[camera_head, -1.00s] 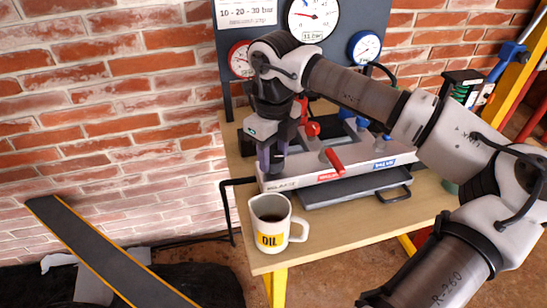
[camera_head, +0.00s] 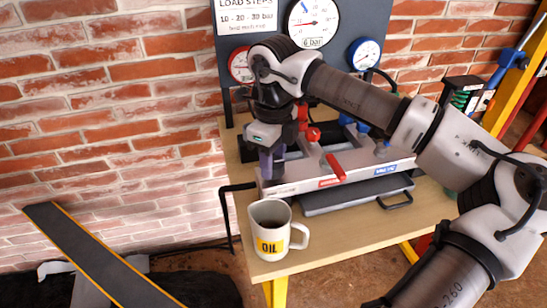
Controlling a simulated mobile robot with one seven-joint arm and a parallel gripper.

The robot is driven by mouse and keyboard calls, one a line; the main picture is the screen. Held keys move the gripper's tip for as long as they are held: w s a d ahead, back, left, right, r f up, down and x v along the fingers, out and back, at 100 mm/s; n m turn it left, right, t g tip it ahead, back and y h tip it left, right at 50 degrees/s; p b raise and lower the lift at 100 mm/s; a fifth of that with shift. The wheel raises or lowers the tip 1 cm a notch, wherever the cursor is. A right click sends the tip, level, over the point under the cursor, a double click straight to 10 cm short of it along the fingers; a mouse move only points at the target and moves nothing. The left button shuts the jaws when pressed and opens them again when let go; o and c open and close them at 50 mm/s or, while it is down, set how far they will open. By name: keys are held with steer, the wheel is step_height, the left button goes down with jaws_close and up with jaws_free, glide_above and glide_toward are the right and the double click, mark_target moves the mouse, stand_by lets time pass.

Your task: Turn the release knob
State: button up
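A grey hydraulic hand pump (camera_head: 315,180) sits on the wooden bench. A red lever (camera_head: 335,167) and a red label (camera_head: 331,183) are on its front, with a blue label (camera_head: 385,169) further right. My gripper (camera_head: 271,172) points down at the pump's left end, its purple-grey fingers low against the pump body. The fingers overlap in this view, so I cannot see the gap or what is between them. No release knob is clearly visible; my gripper hides that end. A large gauge (camera_head: 313,22) stands behind, with a small readout (camera_head: 313,42) that seems to say 6 bar.
A white oil mug (camera_head: 270,230) stands at the bench's (camera_head: 330,235) front left corner, close to my gripper. A black bar handle (camera_head: 228,215) sticks out left of the bench. Red (camera_head: 240,64) and blue (camera_head: 364,52) gauges flank the large one. A dark tray (camera_head: 355,195) lies before the pump.

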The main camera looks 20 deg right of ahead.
mark_target(274, 162)
steer(key=o, duration=0.4)
step_height(274, 162, up, 14)
steer(key=shift+f, duration=0.1)
stand_by(0.4)
